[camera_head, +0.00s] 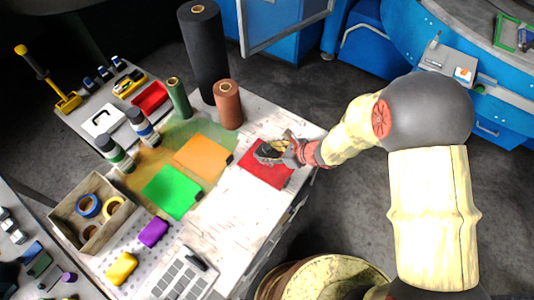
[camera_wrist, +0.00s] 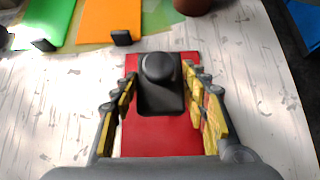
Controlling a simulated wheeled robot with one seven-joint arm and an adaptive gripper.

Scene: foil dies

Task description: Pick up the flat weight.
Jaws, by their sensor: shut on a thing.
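The flat weight (camera_wrist: 160,101) is a black rectangular block with a rounded knob on top. In the wrist view it is over the red sheet (camera_wrist: 160,138), between the fingers of my gripper (camera_wrist: 159,82). The fingers have yellow pads and are shut on the weight, one on each side. I cannot tell whether the weight touches the sheet.
An orange sheet (camera_head: 203,155) and a green sheet (camera_head: 172,192) lie to the left, with small black blocks at their edges. A brown roll (camera_head: 228,105), a green roll (camera_head: 178,100) and a tall black roll (camera_head: 204,50) stand behind.

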